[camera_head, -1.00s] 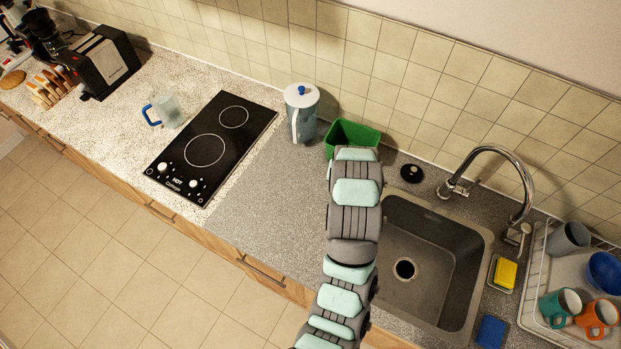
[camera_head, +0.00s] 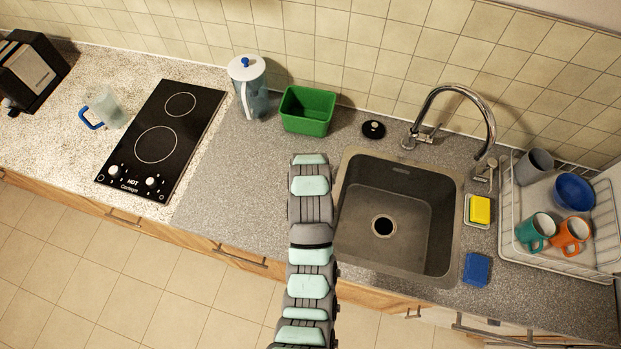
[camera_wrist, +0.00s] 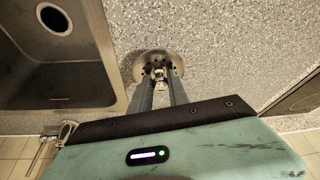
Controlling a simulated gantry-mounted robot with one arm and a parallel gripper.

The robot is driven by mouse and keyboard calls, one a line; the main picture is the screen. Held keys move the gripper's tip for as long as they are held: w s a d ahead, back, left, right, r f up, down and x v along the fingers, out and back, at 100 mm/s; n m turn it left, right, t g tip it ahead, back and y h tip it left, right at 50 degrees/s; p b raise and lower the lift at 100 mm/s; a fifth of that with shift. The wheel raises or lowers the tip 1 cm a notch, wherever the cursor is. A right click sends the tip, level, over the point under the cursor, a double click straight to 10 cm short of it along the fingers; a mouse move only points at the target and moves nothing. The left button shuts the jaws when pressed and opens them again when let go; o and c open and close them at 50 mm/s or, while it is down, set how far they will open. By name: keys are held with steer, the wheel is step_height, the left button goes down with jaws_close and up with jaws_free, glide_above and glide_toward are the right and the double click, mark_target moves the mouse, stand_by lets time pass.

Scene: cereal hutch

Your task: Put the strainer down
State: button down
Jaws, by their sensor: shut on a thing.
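My gripper (camera_wrist: 160,84) is shut on the strainer (camera_wrist: 149,62), a small round metal disc with dark holes. The fingers hold it by its small raised middle. In the wrist view the strainer is over the speckled grey counter (camera_wrist: 225,45), to the right of the sink (camera_wrist: 88,60). I cannot tell whether it touches the counter. In the head view my arm hides both gripper and strainer. There the arm's far end is just left of the sink (camera_head: 425,225) and in front of the green bin.
The green bin (camera_head: 307,112) and a lidded pitcher (camera_head: 250,88) stand at the back. A black disc (camera_head: 373,129) and the tap (camera_head: 440,110) are behind the sink. A yellow sponge (camera_head: 480,209) and dish rack (camera_head: 590,255) are at right.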

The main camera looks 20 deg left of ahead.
steer(key=shift+f, duration=1.4)
steer(key=shift+f, duration=0.1)
steer(key=shift+f, duration=0.15)
steer(key=c, duration=1.3)
jaws_free()
steer(key=shift+o, duration=0.2)
